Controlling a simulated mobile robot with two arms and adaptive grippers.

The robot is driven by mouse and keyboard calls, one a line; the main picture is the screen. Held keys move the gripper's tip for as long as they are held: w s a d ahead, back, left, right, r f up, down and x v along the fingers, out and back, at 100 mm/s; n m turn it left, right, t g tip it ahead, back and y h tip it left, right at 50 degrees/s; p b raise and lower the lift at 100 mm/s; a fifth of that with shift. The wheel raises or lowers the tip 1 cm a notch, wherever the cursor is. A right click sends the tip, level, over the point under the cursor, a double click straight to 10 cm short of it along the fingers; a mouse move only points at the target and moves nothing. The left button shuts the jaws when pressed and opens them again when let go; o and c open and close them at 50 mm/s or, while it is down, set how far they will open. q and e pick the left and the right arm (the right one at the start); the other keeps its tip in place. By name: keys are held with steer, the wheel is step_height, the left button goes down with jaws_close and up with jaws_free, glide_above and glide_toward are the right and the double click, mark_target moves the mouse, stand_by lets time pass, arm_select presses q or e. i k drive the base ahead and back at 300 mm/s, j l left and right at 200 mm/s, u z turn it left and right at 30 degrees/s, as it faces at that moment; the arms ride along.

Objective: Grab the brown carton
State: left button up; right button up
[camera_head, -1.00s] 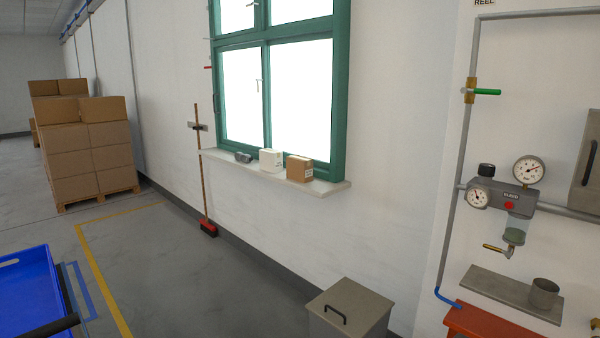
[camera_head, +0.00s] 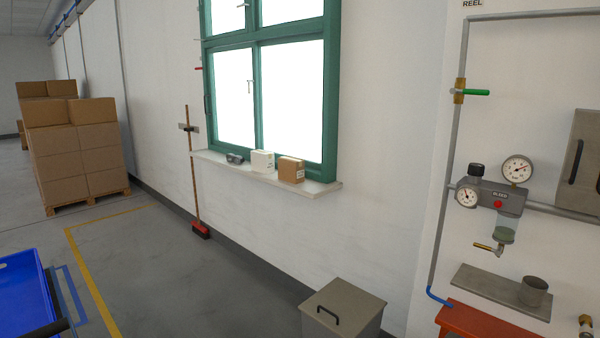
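A small brown carton (camera_head: 291,170) with a white label stands on the white window sill (camera_head: 318,187) below the green-framed window. It is the rightmost of three things on the sill. A white carton (camera_head: 262,161) stands just to its left, and a small dark grey object (camera_head: 235,158) lies further left. Neither of my grippers is in the view, so their state does not show.
A grey lidded bin (camera_head: 343,306) stands on the floor below and right of the sill. A broom (camera_head: 194,180) leans on the wall at left. A blue tray (camera_head: 22,290) is at lower left. Pipes with gauges (camera_head: 517,169) and a red stool (camera_head: 490,320) are at right. Floor before the sill is clear.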

mark_target(290, 169)
steer(key=i+z, duration=0.1)
steer(key=z, duration=0.25)
steer(key=i+j+z, duration=0.1)
steer(key=z, duration=0.25)
steer(key=i+j+z, duration=0.1)
steer(key=z, duration=0.25)
steer(key=j, duration=0.1)
